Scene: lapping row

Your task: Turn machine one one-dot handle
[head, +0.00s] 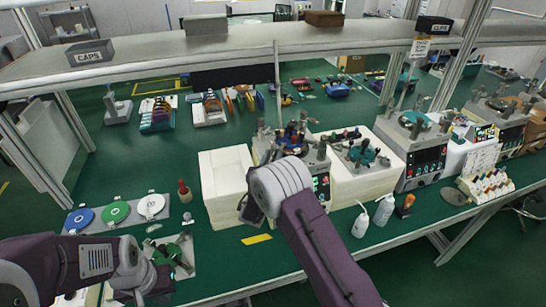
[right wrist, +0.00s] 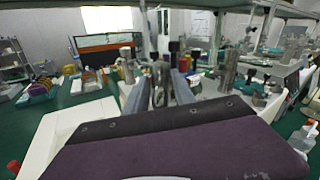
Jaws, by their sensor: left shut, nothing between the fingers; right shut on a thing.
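A lapping machine (head: 322,165) stands on the green bench near the middle of the head view, partly hidden behind my right arm. Its top carries several metal and dark parts. My right gripper (right wrist: 161,88) is at this machine's top and is shut on a handle (right wrist: 160,70), seen small between the fingers in the right wrist view. Dots on the handle cannot be made out. In the head view my right wrist covers most of the hold. My left gripper (head: 150,278) is shut and empty, low at the left beside a grey plate with green parts (head: 172,254).
A second machine (head: 425,150) stands further right. White bottles (head: 361,222) stand near the front edge. Blue, green and white discs (head: 116,212) lie at left. A shelf (head: 230,45) spans above.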

